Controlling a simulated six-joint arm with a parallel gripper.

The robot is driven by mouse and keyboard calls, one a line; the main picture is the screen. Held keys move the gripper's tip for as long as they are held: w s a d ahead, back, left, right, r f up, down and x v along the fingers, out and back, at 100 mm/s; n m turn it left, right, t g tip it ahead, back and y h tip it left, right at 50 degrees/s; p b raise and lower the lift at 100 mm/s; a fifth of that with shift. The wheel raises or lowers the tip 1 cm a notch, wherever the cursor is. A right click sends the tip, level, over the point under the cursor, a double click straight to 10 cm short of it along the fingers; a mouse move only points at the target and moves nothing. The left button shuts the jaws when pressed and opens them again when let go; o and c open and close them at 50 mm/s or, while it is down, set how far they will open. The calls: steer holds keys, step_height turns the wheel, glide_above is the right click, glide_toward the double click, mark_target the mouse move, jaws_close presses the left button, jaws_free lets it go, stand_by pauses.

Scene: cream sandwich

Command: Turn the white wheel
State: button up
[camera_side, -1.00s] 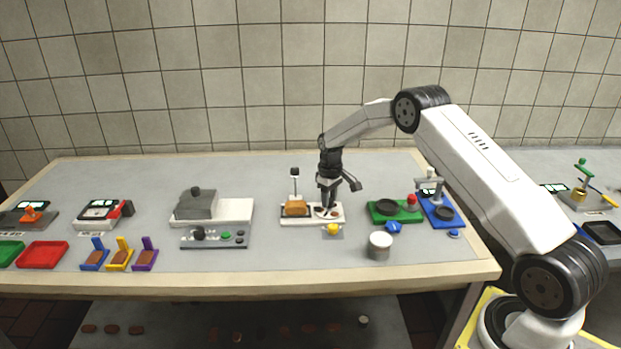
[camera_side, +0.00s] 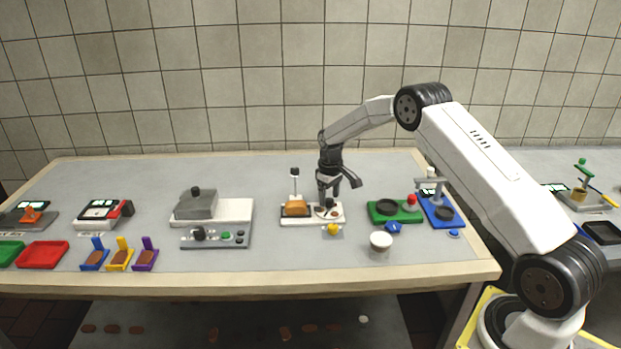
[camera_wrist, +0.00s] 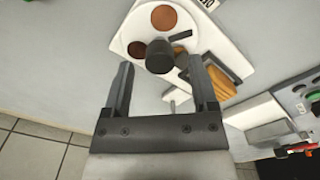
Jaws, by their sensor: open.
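The white wheel (camera_wrist: 181,42) is a round white disc with brown round pieces on it, set in a cream base. It also shows in the side view (camera_side: 335,213), partly covered by my gripper. A dark round knob (camera_wrist: 160,57) stands up from the disc near its edge. My gripper (camera_wrist: 160,65) is open, with its two fingers apart and the knob lying between the tip ends in the picture. I cannot tell how deep the knob sits between them. In the side view my gripper (camera_side: 327,204) points down just over the wheel.
Left of the wheel are a bread-coloured block (camera_side: 296,208) and an upright lever (camera_side: 294,184) with a dark top. A yellow knob (camera_side: 333,230) is in front. A green station (camera_side: 381,218) and a white cup (camera_side: 381,241) stand to the right. A grey machine (camera_side: 240,212) is farther left.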

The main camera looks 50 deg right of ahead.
mark_target(329, 200)
steer(key=shift+r, duration=3.45)
steer(key=shift+a, duration=0.1)
steer(key=shift+s+a+r, duration=0.1)
steer(key=shift+a+r, duration=0.05)
steer(key=shift+a, duration=0.05)
steer(key=s+a+r+t, duration=0.1)
steer(key=s+a+r, duration=0.3)
steer(key=s+a, duration=1.2)
steer(key=s, duration=0.3)
steer(key=s+a+f+t, duration=0.1)
steer(key=s+a, duration=0.3)
steer(key=s, duration=0.3)
steer(key=shift+s+t, duration=0.15)
steer(key=shift+t, duration=0.15)
